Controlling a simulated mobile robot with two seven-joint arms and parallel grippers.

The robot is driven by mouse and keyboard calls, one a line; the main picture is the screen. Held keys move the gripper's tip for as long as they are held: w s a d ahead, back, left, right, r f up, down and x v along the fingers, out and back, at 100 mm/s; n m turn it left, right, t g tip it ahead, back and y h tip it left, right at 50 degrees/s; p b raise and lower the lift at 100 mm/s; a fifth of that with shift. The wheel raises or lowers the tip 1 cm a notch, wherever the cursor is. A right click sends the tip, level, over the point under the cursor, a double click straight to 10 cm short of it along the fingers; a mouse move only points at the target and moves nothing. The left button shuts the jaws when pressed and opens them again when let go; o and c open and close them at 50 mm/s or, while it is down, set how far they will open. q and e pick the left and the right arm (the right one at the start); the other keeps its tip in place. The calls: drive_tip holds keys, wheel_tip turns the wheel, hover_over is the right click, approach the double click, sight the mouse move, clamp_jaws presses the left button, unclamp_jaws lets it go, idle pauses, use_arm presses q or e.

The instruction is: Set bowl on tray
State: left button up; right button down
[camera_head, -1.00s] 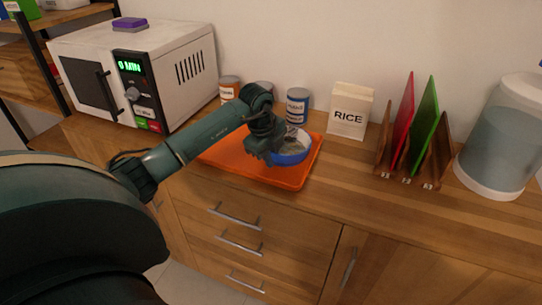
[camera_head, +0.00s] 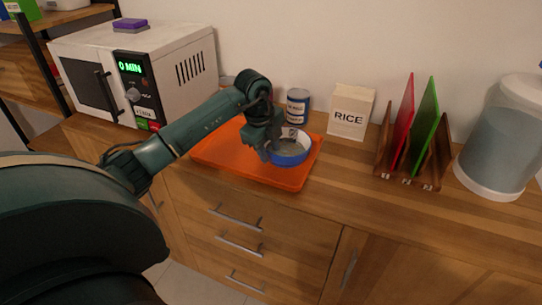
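A blue bowl (camera_head: 291,158) with a pale inside rests upright on the orange tray (camera_head: 225,158), near its right part. The tray lies on the wooden counter. My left gripper (camera_head: 266,150) is at the left rim of the bowl, pointing down. Its fingers are dark and small, and I cannot tell whether they grip the rim or stand apart beside it. The gripper hides the left side of the bowl. My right gripper is out of view.
A blue-labelled can (camera_head: 297,106), a rice box (camera_head: 350,111), a rack with red and green boards (camera_head: 424,124) and a clear container (camera_head: 497,137) stand along the back. A microwave (camera_head: 140,78) stands at left. The front counter right of the tray is clear.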

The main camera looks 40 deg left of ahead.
use_arm(q)
drive_tip(key=v, duration=0.8)
drive_tip(key=shift+r, duration=0.2)
